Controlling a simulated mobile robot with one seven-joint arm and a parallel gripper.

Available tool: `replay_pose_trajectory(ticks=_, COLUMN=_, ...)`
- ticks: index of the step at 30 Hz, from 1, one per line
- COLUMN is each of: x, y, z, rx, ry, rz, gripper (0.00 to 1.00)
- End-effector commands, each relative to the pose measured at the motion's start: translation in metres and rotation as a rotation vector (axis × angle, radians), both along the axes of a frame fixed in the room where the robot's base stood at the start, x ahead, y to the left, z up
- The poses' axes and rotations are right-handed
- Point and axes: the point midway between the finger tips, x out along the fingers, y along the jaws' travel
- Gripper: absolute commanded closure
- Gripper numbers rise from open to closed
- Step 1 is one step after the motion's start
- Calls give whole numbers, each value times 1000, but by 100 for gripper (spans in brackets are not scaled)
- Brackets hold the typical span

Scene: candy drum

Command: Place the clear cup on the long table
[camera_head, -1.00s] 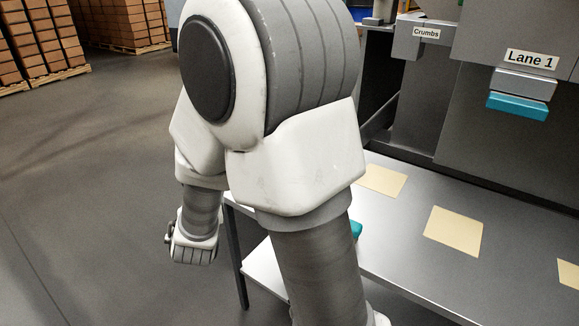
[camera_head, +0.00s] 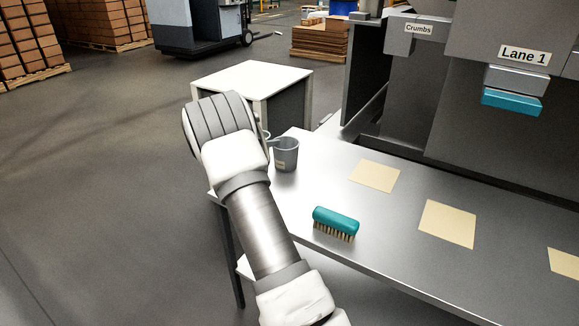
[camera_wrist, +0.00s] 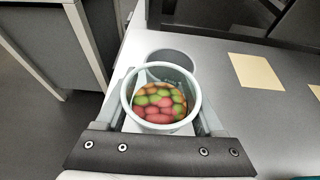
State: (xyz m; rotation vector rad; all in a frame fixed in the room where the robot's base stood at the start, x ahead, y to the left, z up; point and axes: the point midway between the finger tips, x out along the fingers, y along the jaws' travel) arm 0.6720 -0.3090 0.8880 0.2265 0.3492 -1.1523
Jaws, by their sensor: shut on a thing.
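The clear cup (camera_wrist: 125,95) is between the fingers of my gripper (camera_wrist: 165,105) in the wrist view, upright with its open top toward the camera. Red, green and orange candies (camera_wrist: 158,103) lie inside it. My gripper is shut on this cup. In the head view my arm hides the gripper and nearly all of the held cup. The long table (camera_head: 330,175) is the grey metal one along the machine. The held cup is at its far left end; whether its base touches the tabletop cannot be seen.
A grey cup (camera_head: 286,155) with a tan label stands on the table right by the held cup; it also shows in the wrist view (camera_wrist: 170,56). A teal brush (camera_head: 336,222) and tan squares (camera_head: 375,176) lie on the table. A white-topped cabinet (camera_head: 252,78) stands beyond.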

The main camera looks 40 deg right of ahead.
Motion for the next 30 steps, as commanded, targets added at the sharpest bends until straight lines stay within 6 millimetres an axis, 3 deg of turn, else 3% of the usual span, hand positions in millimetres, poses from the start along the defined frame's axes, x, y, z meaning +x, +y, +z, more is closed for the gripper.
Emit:
replay_pose_trajectory(ticks=2, x=2, y=-5, z=-4, rx=0, ry=-1, rz=-9, gripper=99)
replay_pose_trajectory(ticks=10, x=2, y=-6, z=-52, rx=2, ry=0, rz=-12, gripper=99)
replay_pose_trajectory(ticks=17, x=2, y=-6, z=-69, rx=1, ry=-2, rz=-12, gripper=99)
replay_pose_trajectory(ticks=23, x=2, y=-6, z=-98, rx=2, ry=-2, rz=-13, gripper=99)
replay_pose_trajectory(ticks=30, x=3, y=-6, z=-100, rx=0, ry=-3, rz=-11, gripper=99)
